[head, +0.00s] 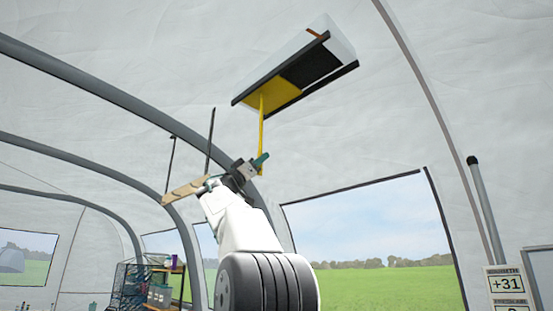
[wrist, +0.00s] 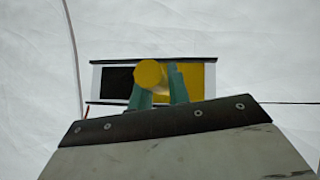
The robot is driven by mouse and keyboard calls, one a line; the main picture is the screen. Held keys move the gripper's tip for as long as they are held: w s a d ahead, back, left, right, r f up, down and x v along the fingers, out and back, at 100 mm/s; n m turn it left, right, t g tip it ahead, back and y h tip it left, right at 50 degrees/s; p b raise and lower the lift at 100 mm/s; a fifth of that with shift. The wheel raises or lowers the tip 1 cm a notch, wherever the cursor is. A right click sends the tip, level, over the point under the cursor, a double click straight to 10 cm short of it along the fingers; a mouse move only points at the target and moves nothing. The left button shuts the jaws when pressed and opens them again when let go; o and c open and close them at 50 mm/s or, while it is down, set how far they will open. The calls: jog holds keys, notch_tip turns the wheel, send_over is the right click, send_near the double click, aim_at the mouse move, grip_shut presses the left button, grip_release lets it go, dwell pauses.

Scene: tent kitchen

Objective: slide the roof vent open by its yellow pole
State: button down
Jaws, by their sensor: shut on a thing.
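The roof vent (head: 310,65) is high in the sloping tent roof, with two dark rails, a black section and a yellow panel (head: 272,94) at its lower left end. A yellow pole (head: 262,130) hangs down from that panel. My gripper (head: 259,162) is shut on the pole near its lower end. In the wrist view the teal fingers (wrist: 158,92) stand on either side of the pole's round yellow end (wrist: 150,73). There the yellow panel (wrist: 196,80) lies right of the black section (wrist: 116,82). The fingers hide part of the panel and the lower rail.
A grey tent arch (head: 90,85) runs at the left behind my arm. A window (head: 370,235) is to the right of my arm. A shelf (head: 165,285) with boxes stands low at the left. A grey pole (head: 485,205) is at the right. The air around the vent looks clear.

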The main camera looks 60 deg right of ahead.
jog(key=shift+w+d, duration=0.1)
jog(key=shift+w, duration=0.3)
jog(key=c, duration=1.3)
grip_release()
jog(key=shift+w, duration=0.2)
jog(key=shift+s, duration=0.1)
jog(key=shift+f, duration=0.1)
jog(key=v, duration=0.7)
jog(key=shift+a+f, duration=0.25)
